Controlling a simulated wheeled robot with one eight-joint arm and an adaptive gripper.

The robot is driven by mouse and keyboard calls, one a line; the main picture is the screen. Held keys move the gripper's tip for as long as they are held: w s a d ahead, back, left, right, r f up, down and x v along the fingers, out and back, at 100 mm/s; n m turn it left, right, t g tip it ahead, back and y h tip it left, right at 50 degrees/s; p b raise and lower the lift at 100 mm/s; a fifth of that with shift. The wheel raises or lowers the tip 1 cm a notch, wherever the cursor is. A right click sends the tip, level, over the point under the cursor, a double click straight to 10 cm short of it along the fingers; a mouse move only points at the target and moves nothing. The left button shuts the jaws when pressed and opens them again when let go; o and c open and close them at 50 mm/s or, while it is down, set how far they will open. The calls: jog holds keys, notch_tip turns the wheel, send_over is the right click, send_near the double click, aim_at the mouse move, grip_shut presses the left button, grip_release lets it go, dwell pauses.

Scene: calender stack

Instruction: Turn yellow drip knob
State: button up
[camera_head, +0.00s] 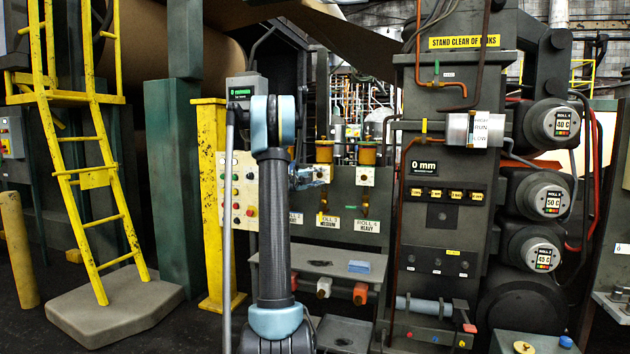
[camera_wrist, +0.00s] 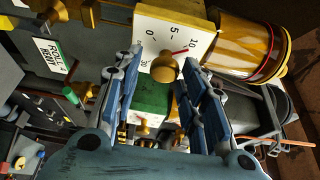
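In the wrist view a brass-yellow drip knob (camera_wrist: 166,67) sits on a white dial plate (camera_wrist: 196,22) marked 0, 5 and 10. A red pointer line runs from the knob toward the 10. My gripper (camera_wrist: 163,76) is open, with one finger on either side of the knob. A gap shows on both sides; I cannot tell how far the fingertips reach along it. In the head view my gripper (camera_head: 313,176) is in front of the drip unit with an amber reservoir (camera_head: 324,152), and hides that unit's dial.
A second amber reservoir (camera_head: 366,154) with its own white dial (camera_head: 364,177) stands just right. Below are oil labels (camera_head: 367,226) and a shelf with a blue block (camera_head: 359,266). A button panel (camera_head: 238,190) is at left, the grey machine column (camera_head: 440,210) at right.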

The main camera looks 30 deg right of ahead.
jog(key=shift+w+a+r, duration=0.1)
jog(key=shift+a, duration=0.2)
jog(key=v, duration=1.1)
jog(key=shift+a, duration=0.2)
jog(key=shift+s, duration=0.2)
